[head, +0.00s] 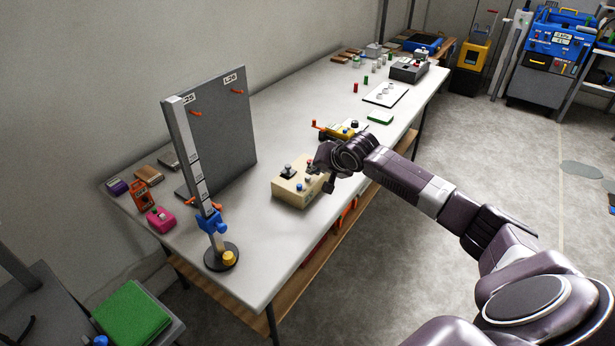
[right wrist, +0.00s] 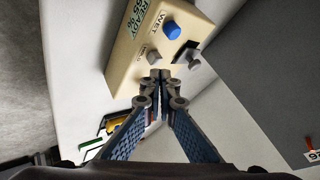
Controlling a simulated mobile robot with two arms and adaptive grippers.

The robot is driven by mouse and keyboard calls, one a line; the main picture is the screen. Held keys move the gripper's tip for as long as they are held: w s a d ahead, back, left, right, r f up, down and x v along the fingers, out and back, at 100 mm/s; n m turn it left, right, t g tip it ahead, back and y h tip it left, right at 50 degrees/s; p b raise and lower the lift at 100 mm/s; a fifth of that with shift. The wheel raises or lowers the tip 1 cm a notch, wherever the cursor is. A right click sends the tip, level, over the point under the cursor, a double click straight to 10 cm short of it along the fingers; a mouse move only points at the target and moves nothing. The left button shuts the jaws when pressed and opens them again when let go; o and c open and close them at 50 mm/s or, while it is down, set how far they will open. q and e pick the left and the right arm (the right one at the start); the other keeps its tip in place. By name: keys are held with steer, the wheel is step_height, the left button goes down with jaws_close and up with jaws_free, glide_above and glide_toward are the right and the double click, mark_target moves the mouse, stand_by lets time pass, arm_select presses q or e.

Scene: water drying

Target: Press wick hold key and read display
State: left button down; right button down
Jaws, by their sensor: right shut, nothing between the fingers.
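The beige key box (head: 290,194) stands on the white table near its front edge. It also fills the upper middle of the right wrist view (right wrist: 125,65). Its display (right wrist: 137,14) seems to read "READY" with "65 %", turned sideways. A blue key (right wrist: 173,31) is labelled "WET". A small grey key (right wrist: 154,57), its label seemingly "HOLD", lies just beyond my right fingertips. In the head view the right gripper (head: 329,186) is over the box's right side.
A grey upright panel (head: 225,125) with orange pegs and a post with a blue clamp (head: 212,223) stand left of the box. A yellow tool (head: 340,131) lies behind my wrist. The table front between post and box is clear.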

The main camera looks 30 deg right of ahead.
mark_target(313, 182)
steer(key=shift+f, duration=0.15)
stand_by(0.5)
steer(key=shift+f, duration=0.4)
stand_by(0.4)
steer(key=shift+p, duration=0.3)
steer(key=shift+r+p, duration=0.5)
steer(key=shift+p, duration=0.35)
step_height(313, 182, up, 6)
steer(key=p, duration=0.6)
